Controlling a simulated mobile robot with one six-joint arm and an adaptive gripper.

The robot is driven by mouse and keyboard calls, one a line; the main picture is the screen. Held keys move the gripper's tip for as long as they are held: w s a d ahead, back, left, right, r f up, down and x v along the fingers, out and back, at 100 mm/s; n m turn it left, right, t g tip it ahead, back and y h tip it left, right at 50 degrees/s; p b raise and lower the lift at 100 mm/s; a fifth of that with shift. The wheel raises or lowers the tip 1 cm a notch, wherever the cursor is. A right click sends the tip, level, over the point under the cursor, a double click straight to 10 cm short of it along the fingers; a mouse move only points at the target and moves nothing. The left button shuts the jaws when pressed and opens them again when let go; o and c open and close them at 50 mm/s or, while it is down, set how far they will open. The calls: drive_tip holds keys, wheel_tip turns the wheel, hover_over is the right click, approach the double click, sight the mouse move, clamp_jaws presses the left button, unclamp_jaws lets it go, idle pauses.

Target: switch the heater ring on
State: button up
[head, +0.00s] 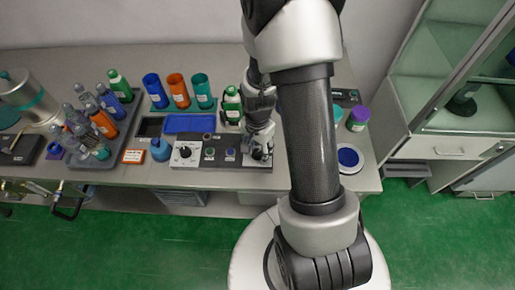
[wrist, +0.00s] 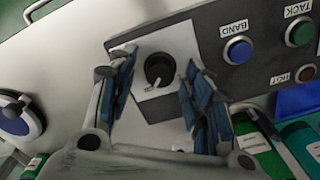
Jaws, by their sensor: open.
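A control panel (head: 220,165) lies along the bench's front edge; its grey face (wrist: 185,28) fills the upper part of the wrist view. A black rotary knob (wrist: 160,69) with a pale pointer mark sits on a white plate at the panel's end. My gripper (wrist: 158,88) is open, with one finger on each side of this knob; I cannot tell whether either finger touches it. In the head view my gripper (head: 259,151) covers most of the knob.
A blue BAND button (wrist: 238,50), a green TACK button (wrist: 300,32) and a brown lamp (wrist: 306,74) are beside the knob. Another knob (head: 185,151) is at the panel's left. Bottles (head: 232,105) stand behind; a round blue-topped dish (head: 348,157) lies right.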

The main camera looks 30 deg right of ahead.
drive_tip(key=shift+r, duration=0.15)
wheel_tip(320, 180, up, 12)
idle(0.4)
idle(0.4)
wheel_tip(320, 180, up, 11)
drive_tip(key=n+t, duration=0.2)
drive_tip(key=n, duration=0.3)
hover_over(257, 152)
drive_tip(key=s+a, duration=0.4)
drive_tip(key=a, duration=0.1)
drive_tip(key=s+a+r+n+t, duration=0.2)
drive_tip(key=s+a+r+n, duration=0.3)
drive_tip(key=s+r+n, duration=0.2)
drive_tip(key=s+n, duration=0.1)
drive_tip(key=s, duration=0.1)
drive_tip(key=shift+s+a+t, duration=0.25)
drive_tip(key=shift+s+t, duration=0.05)
drive_tip(key=shift+c, duration=0.5)
